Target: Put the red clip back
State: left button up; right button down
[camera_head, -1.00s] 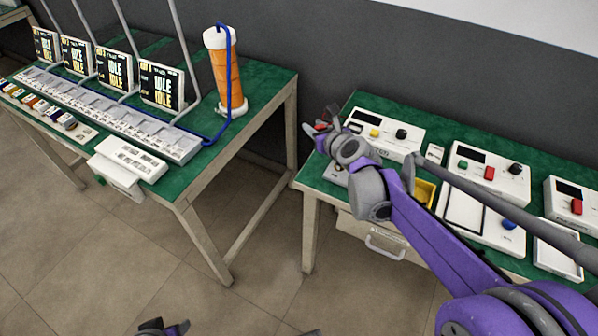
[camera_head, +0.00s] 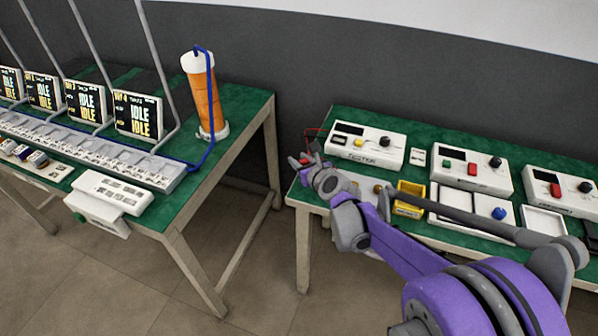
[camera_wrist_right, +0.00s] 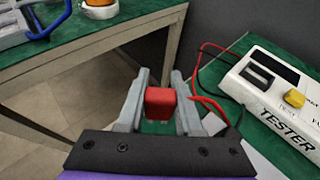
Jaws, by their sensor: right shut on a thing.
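The red clip (camera_wrist_right: 165,101) sits between the two grey fingers of my right gripper (camera_wrist_right: 160,78) in the right wrist view, and the fingers are shut on it. In the head view my right gripper (camera_head: 300,161) is at the left end of the right table, by the left end of the white tester (camera_head: 365,147). The clip is too small there to make out clearly. The tester also shows in the right wrist view (camera_wrist_right: 250,97), right of the gripper. A red wire (camera_wrist_right: 197,82) runs from behind the tester toward the clip. My left gripper is out of view.
A yellow bin (camera_head: 411,192), a white tray (camera_head: 542,221) and more testers (camera_head: 470,172) stand on the right table. A gap separates it from the left table (camera_head: 228,118), which holds an orange cylinder (camera_head: 205,100) with a blue hose and several IDLE screens (camera_head: 138,116).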

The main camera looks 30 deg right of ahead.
jog(key=shift+f+b, duration=0.4)
jog(key=shift+f, duration=1.4)
jog(key=shift+f, duration=0.1)
jog(key=shift+f, duration=0.15)
jog(key=c, duration=0.6)
grip_release()
